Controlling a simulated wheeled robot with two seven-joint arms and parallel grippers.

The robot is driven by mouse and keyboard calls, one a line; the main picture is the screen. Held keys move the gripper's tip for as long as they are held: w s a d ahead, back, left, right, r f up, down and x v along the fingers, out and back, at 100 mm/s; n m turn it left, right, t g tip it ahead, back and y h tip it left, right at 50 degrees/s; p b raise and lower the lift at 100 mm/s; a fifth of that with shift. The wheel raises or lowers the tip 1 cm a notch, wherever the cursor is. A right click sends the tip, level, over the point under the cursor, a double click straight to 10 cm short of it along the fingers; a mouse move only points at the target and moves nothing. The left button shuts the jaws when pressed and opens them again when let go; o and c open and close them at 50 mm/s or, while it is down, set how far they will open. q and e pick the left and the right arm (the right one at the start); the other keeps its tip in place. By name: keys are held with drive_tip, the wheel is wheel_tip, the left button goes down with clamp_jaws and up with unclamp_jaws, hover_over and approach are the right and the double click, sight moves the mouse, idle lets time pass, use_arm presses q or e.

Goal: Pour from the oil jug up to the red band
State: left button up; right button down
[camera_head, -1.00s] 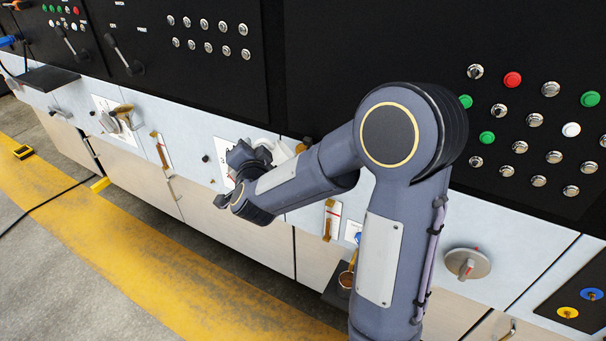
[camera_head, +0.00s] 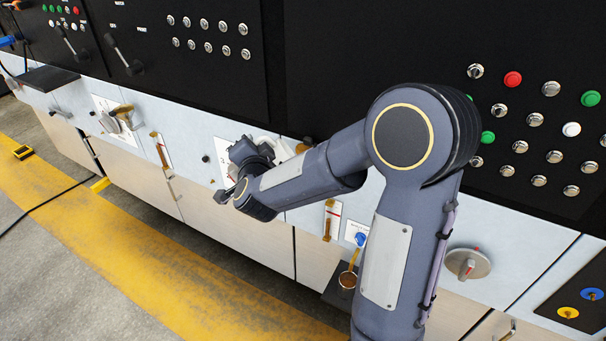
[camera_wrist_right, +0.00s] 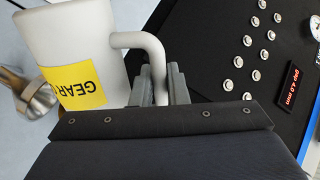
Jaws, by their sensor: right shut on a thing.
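The oil jug (camera_wrist_right: 72,45) is a white jug with a yellow label reading "GEAR", large in the right wrist view. My right gripper (camera_wrist_right: 158,85) is shut on its handle. In the head view my right arm hides most of the jug and the gripper. A metal funnel (camera_wrist_right: 38,98) shows beyond the jug at the left of the wrist view. An amber sight gauge with a red mark (camera_head: 332,218) is on the pale panel right of my wrist. Another narrow amber gauge (camera_head: 160,150) is further left; its red band is not clear. My left gripper is out of view.
A brass-coloured funnel (camera_head: 124,112) sticks out of the panel at left. A small cup of brown liquid (camera_head: 347,280) stands low beside my arm. Black panels with buttons rise behind.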

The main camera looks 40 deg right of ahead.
drive_tip(key=shift+s+d+r+m, duration=0.2)
drive_tip(key=shift+d+r+m, duration=0.4)
drive_tip(key=shift+r, duration=0.25)
idle(2.5)
